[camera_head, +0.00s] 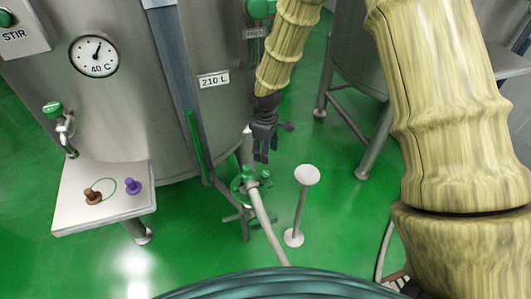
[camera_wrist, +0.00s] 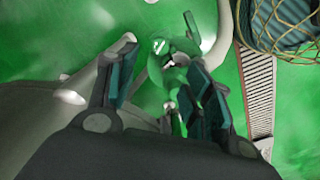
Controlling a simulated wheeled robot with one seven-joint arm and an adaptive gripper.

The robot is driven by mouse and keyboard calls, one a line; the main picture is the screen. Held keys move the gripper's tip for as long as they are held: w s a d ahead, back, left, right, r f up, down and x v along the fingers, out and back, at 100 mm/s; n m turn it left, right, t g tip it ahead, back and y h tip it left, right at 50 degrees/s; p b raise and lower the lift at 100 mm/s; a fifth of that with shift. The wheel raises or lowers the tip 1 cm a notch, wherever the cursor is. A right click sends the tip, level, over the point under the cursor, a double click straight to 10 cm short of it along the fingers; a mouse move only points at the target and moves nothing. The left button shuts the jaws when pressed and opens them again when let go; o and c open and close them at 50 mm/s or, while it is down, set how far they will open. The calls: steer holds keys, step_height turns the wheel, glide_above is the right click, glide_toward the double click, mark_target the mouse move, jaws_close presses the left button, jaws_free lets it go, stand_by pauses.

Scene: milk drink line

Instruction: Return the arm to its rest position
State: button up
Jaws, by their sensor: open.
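My gripper (camera_head: 262,150) hangs fingers down in front of the grey steel tank, above a green valve (camera_head: 246,186) with a pale hose. In the wrist view my gripper (camera_wrist: 160,105) is open, its two dark fingers apart with nothing held between them. The green valve (camera_wrist: 178,52) shows beyond and between the fingers, partly hidden by the right finger. I cannot tell how far below the fingertips it is. My bamboo-like arm comes down from the top and right of the head view.
The steel tank (camera_head: 190,130) carries a dial and labels. A small shelf (camera_head: 75,210) holds a brown piece (camera_head: 92,196) and a purple piece (camera_head: 132,186). A white-topped post (camera_head: 298,205) stands right of the hose (camera_head: 264,225). A second vessel's legs (camera_head: 345,125) stand behind. Green floor is clear at lower left.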

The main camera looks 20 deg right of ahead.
stand_by(0.4)
steer(key=s+a+f+m+y, duration=0.1)
steer(key=s+f+m, duration=0.2)
steer(key=s+f, duration=0.65)
steer(key=s+d+f+m, duration=0.1)
steer(key=s+f+m, duration=0.1)
steer(key=s, duration=0.7)
steer(key=s+d+f+m, duration=0.2)
steer(key=s+f, duration=0.3)
steer(key=s, duration=0.4)
steer(key=s+d+f+m+h, duration=0.1)
steer(key=s+d+f+m, duration=0.1)
steer(key=s, duration=0.6)
step_height(320, 180, down, 2)
steer(key=shift+s+m, duration=0.4)
steer(key=shift+m, duration=0.1)
steer(key=shift+c, duration=0.4)
